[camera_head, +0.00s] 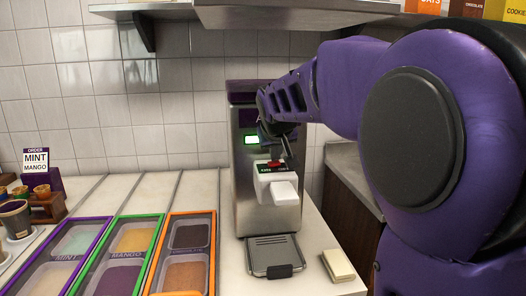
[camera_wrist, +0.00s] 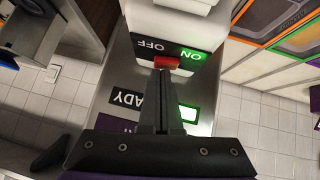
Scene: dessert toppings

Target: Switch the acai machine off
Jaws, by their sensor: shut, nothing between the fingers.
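The acai machine (camera_head: 240,200) is a tall steel unit on the counter, with a white dispenser block (camera_head: 283,192) on its front. In the wrist view, a red switch (camera_wrist: 167,62) sits between a dark OFF label (camera_wrist: 150,45) and a green, lit ON label (camera_wrist: 192,53). A green-lit indicator (camera_wrist: 190,113) shows beside a partly hidden label ending in "ADY". My gripper (camera_head: 288,155) is in front of the machine. In the wrist view, its closed fingertips (camera_wrist: 164,74) overlap the red switch's edge; I cannot tell whether they touch.
A drip tray (camera_head: 270,255) is at the machine's base, and a cream block (camera_head: 338,265) lies to its right. Topping trays (camera_head: 133,258) with colored frames stand at the left. A metal shelf (camera_head: 290,14) hangs above the machine.

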